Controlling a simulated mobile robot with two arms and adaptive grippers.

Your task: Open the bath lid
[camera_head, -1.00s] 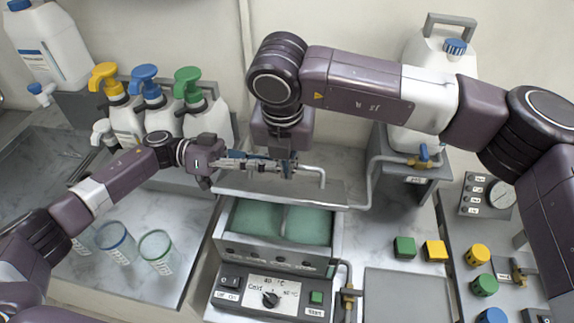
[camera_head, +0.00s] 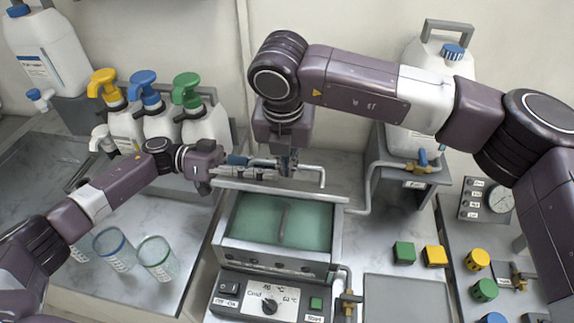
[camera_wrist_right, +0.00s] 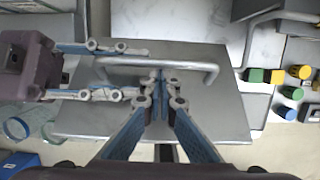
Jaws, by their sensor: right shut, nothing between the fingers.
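The bath lid (camera_head: 325,195) stands raised at the back of the bath and shows almost edge-on in the head view. Its flat grey face (camera_wrist_right: 222,112) fills the middle of the right wrist view, with a bar handle (camera_wrist_right: 208,68) across it. The bath (camera_head: 262,220) is uncovered, showing greenish liquid and a divider. My right gripper (camera_head: 287,170) is shut and empty, its tips (camera_wrist_right: 164,76) beside the handle's middle. My left gripper (camera_head: 242,170) comes from the left; its fingers (camera_wrist_right: 118,70) are spread around the handle's left end. Contact with the handle is unclear.
Pump bottles (camera_head: 155,120) stand behind my left arm, and clear cups (camera_head: 157,258) at front left. The control panel (camera_head: 268,300) is in front of the bath. A pipe (camera_head: 370,185), a white canister (camera_head: 425,100) and coloured blocks (camera_head: 404,252) are on the right.

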